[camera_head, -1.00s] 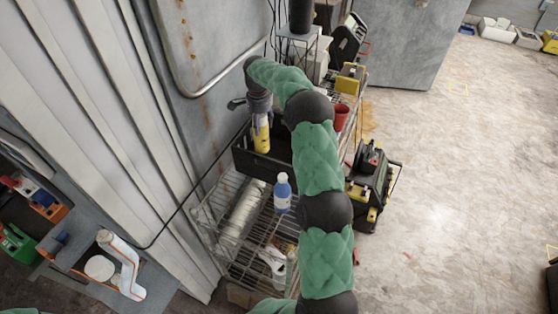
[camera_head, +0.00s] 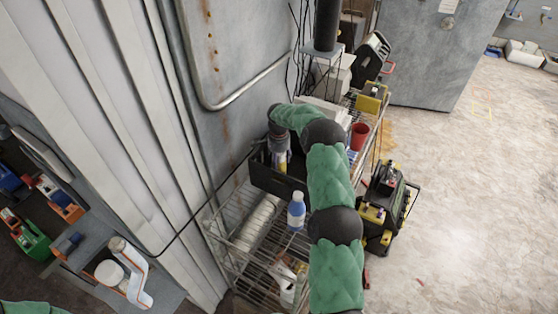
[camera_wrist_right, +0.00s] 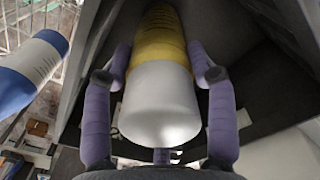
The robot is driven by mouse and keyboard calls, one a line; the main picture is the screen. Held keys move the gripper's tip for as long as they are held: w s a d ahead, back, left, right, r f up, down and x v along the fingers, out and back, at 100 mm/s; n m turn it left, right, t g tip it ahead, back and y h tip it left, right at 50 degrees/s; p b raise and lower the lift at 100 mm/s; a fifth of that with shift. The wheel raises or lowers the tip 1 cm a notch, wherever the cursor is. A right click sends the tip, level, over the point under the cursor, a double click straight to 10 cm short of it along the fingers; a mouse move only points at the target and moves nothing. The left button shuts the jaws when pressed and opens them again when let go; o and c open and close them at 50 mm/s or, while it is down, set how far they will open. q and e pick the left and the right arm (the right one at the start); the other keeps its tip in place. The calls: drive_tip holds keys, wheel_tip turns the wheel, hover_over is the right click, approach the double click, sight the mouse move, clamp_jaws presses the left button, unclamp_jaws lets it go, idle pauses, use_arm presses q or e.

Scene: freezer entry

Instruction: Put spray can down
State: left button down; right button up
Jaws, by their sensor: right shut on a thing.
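The spray can (camera_head: 282,163) is yellow with a white end, and in the head view only a small part of it shows at the black bin (camera_head: 275,183). My right gripper (camera_head: 279,152) is over the bin, partly hidden by its own arm. In the right wrist view the spray can (camera_wrist_right: 160,100) lies between the two purple fingers of my right gripper (camera_wrist_right: 160,62), which is shut on it. Dark bin walls surround it there. I cannot tell whether the can touches the bin floor. My left gripper is out of view.
A wire shelf (camera_head: 228,222) carries the bin. A blue-and-white bottle (camera_head: 296,212) stands beside the bin and also shows in the wrist view (camera_wrist_right: 30,72). A red cup (camera_head: 360,136) stands farther back. A grey wall is close on the left; open floor (camera_head: 470,210) is on the right.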

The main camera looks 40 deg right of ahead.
drive_tip(key=shift+w+d+f, duration=0.1)
drive_tip(key=shift+f, duration=0.4)
drive_tip(key=o, duration=1.5)
drive_tip(key=shift+f, duration=0.2)
drive_tip(key=shift+c, duration=0.2)
drive_tip(key=shift+r, duration=0.1)
drive_tip(key=shift+r, duration=0.4)
wheel_tip(320, 180, up, 12)
drive_tip(key=shift+f+b, duration=0.25)
drive_tip(key=shift+b, duration=0.6)
